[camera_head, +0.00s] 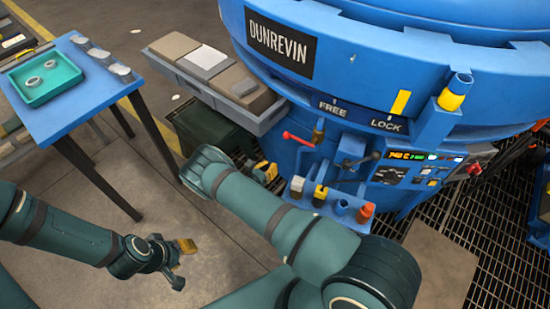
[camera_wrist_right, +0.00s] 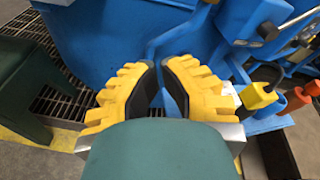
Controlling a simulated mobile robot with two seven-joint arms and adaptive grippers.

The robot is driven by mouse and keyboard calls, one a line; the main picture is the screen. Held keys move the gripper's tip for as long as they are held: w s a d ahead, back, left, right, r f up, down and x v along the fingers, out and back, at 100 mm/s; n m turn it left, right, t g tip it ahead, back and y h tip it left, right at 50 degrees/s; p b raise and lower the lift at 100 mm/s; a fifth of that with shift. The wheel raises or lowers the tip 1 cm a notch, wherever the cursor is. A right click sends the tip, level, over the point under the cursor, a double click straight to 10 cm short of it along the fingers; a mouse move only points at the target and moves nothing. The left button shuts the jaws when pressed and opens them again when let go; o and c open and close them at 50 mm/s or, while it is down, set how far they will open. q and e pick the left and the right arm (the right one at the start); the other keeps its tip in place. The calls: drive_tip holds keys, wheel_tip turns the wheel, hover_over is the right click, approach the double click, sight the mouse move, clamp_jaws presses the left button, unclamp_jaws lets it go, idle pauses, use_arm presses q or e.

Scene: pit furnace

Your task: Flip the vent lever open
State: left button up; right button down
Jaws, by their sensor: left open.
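A lever with a red handle (camera_head: 298,138) and a lever with a black knob (camera_head: 362,160) stand out from the front of the blue furnace (camera_head: 340,75). No label shows which one is the vent lever. My right gripper (camera_head: 265,172) is low in front of the furnace, left of and below the red handle, and partly hidden by its own arm. In the right wrist view its yellow fingers (camera_wrist_right: 160,75) are close together with a narrow gap, blue metal showing behind them. My left gripper (camera_head: 182,263) is open and empty above the floor.
A blue side table (camera_head: 75,103) with a teal tray (camera_head: 45,78) stands at the left. A grey bin (camera_head: 225,85) and a small blue shelf with several coloured items (camera_head: 320,195) are attached near the furnace front. A control panel (camera_head: 405,172) is right of the levers.

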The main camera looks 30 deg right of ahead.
use_arm(q)
drive_tip(key=shift+w+f+b, duration=0.15)
drive_tip(key=shift+f+b, duration=0.5)
drive_tip(key=shift+f, duration=0.1)
use_arm(e)
drive_tip(key=w+d+r, duration=0.1)
drive_tip(key=w+d, duration=0.4)
drive_tip(key=d, duration=0.4)
drive_tip(key=shift+w, duration=0.3)
use_arm(q)
drive_tip(key=shift+d+r, duration=0.1)
use_arm(e)
drive_tip(key=shift+a+r, duration=0.15)
drive_tip(key=shift+r, duration=0.1)
use_arm(q)
drive_tip(key=shift+d+r, duration=0.15)
drive_tip(key=shift+d, duration=0.4)
use_arm(e)
drive_tip(key=shift+w+r+m, duration=0.1)
drive_tip(key=shift+r+m, duration=0.15)
drive_tip(key=shift+m, duration=0.05)
use_arm(q)
drive_tip(key=shift+p, duration=0.3)
